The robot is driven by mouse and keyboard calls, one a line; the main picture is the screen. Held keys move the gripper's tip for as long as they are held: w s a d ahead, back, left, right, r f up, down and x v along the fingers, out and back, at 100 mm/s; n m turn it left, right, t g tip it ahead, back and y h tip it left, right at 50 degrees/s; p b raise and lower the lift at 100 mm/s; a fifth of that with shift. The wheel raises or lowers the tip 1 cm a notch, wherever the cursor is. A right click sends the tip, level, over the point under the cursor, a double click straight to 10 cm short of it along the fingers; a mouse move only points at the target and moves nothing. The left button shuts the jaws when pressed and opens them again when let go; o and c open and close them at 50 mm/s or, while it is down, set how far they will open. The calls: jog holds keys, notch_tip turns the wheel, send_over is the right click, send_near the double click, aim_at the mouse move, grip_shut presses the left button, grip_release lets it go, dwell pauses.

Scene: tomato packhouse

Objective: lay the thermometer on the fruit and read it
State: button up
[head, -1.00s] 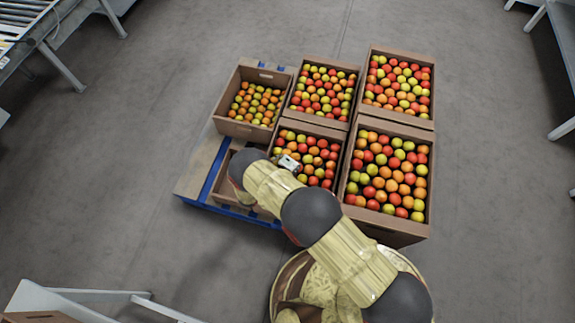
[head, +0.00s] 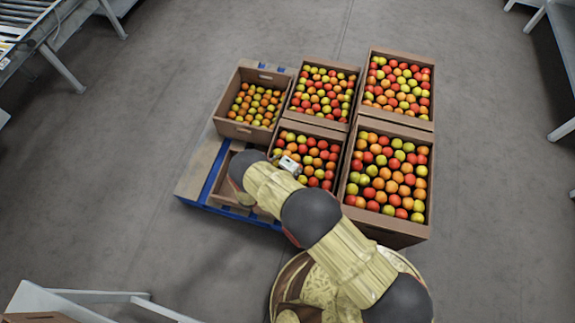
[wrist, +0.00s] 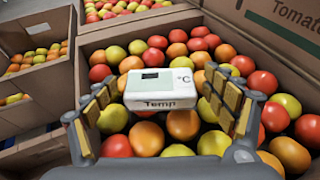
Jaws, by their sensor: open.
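The thermometer (wrist: 160,92) is a white box marked "Temp" and "°C" with a small dark green display; I cannot make out a reading. It appears to lie on the red, orange and yellow-green fruit (wrist: 183,125) in a cardboard box. My gripper (wrist: 161,84) is open, with one finger on each side of the thermometer and gaps between. In the head view the thermometer (head: 289,164) shows as a small white block at the left of the front middle box (head: 319,131).
Other fruit-filled boxes stand close by: back left (head: 234,130), back middle (head: 322,119), back right (head: 404,118) and a tall front right one (head: 393,231). The wrist view shows a cardboard wall (wrist: 262,36) near the right finger.

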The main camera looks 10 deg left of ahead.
jog(key=p+v, duration=0.3)
jog(key=v, duration=0.8)
jog(key=shift+w+r, duration=0.1)
jog(key=shift+s+a+r, duration=0.15)
jog(key=shift+s+a, duration=0.15)
jog(key=shift+s, duration=0.2)
